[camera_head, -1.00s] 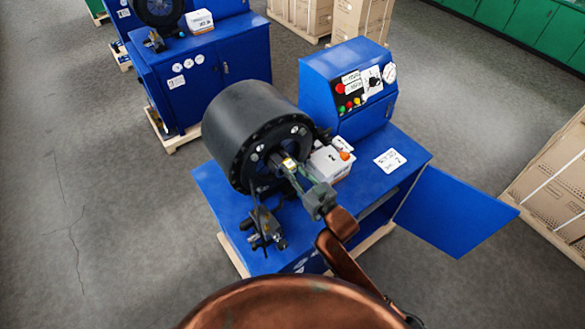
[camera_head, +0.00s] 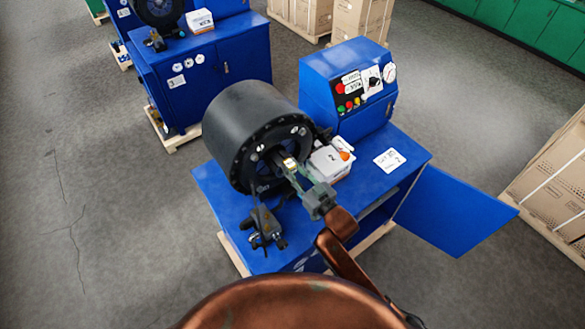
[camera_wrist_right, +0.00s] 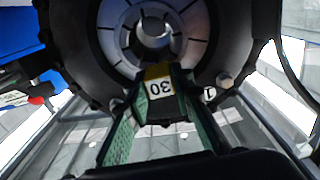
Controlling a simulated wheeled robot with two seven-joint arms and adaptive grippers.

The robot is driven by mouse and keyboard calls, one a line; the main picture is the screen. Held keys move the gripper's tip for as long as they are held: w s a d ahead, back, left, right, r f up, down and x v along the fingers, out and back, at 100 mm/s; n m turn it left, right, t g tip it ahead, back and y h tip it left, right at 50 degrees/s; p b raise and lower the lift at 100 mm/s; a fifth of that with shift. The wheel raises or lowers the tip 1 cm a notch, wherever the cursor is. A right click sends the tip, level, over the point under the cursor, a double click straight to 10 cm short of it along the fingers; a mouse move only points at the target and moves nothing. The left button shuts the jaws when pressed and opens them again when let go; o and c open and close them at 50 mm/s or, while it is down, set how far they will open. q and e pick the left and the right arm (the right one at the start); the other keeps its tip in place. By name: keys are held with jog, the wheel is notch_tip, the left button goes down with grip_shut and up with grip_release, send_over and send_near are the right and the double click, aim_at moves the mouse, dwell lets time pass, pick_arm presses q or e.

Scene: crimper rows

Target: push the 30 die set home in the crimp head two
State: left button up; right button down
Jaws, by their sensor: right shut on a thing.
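The crimp head (camera_head: 240,130) is a big black drum on the near blue bench, its open face turned toward my right arm. My right gripper (camera_head: 296,170) is in front of this face, shut on the 30 die set (camera_head: 290,163). In the right wrist view the die set (camera_wrist_right: 160,88) shows a yellow band and a white label with an upside-down 30, between the green finger pads. Its far end is at the lower edge of the crimp head's ring of dies (camera_wrist_right: 150,35). I cannot tell how deep it sits. My left gripper is not in view.
A white box (camera_head: 330,163) marked 2 stands right of the crimp head, before the blue control box (camera_head: 345,90). A small dark tool (camera_head: 264,230) stands on the bench at front left. The blue door (camera_head: 455,212) hangs open at right.

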aim_at(282, 156)
jog(key=shift+r, duration=0.45)
jog(key=shift+b+x, duration=0.5)
jog(key=shift+x, duration=2.8)
jog(key=c, duration=2.1)
grip_release()
jog(key=shift+a+f, duration=0.1)
jog(key=o, duration=0.5)
jog(key=shift+s+f, duration=0.15)
jog(key=shift+f, duration=0.5)
jog(key=v, duration=1.2)
jog(key=shift+r, duration=0.35)
